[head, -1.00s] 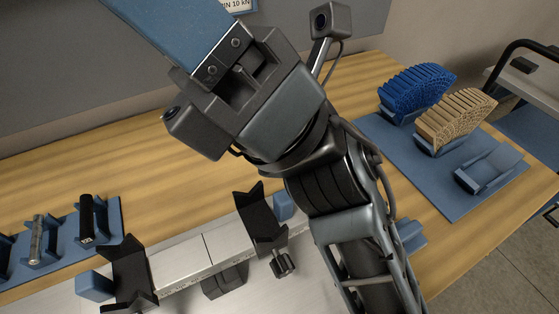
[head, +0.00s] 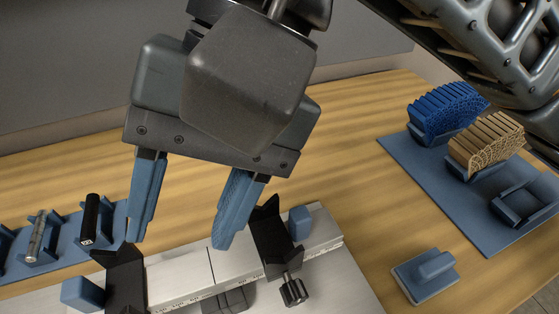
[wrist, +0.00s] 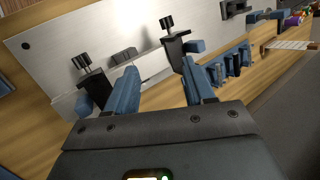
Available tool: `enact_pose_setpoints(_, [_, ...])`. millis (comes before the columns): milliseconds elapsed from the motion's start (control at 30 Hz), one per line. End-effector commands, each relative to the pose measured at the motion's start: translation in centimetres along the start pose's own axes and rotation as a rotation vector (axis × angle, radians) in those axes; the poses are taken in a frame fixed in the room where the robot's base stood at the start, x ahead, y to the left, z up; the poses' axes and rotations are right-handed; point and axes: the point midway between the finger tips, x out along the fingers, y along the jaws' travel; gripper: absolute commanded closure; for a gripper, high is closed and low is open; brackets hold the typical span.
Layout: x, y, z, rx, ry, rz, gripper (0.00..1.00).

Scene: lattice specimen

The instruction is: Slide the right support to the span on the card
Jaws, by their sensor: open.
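The right support (head: 270,238) is a black V-shaped block on a pale metal rail (head: 190,280) with a scale along its front edge. A black knob (head: 293,291) sits at its front. The left support (head: 124,278) is a similar black block on the rail's left part. My gripper (head: 182,240) is open and empty, its blue fingers pointing down above the rail between the supports. The right finger is close to the right support; I cannot tell if they touch. In the wrist view, the right support (wrist: 94,88) is left of my fingers. No span card is readable now.
A blue rack (head: 70,240) with cylinders is at left. A blue mat (head: 440,190) with blue and tan lattice pieces is at right. A blue stamp-like piece (head: 426,274) lies at front right.

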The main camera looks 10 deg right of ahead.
Motion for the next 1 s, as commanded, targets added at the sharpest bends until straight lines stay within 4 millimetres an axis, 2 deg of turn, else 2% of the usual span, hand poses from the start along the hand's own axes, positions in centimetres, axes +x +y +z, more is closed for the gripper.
enact_pose_setpoints(33, [-0.1,2.0,-0.9,-0.030,0.054,0.104,0.47])
enact_pose_setpoints(100, [-0.7,4.5,-1.9,-0.066,0.109,0.233,0.47])
enact_pose_setpoints(200, [-1.7,7.2,-2.9,-0.101,0.162,0.378,0.47])
enact_pose_setpoints(300, [-2.5,8.8,-3.5,-0.119,0.191,0.468,0.47])
enact_pose_setpoints(467, [-2.6,10.0,-3.9,-0.128,0.205,0.519,0.47])
enact_pose_setpoints(1000, [3.0,13.0,-5.4,-0.127,0.203,0.513,0.47])
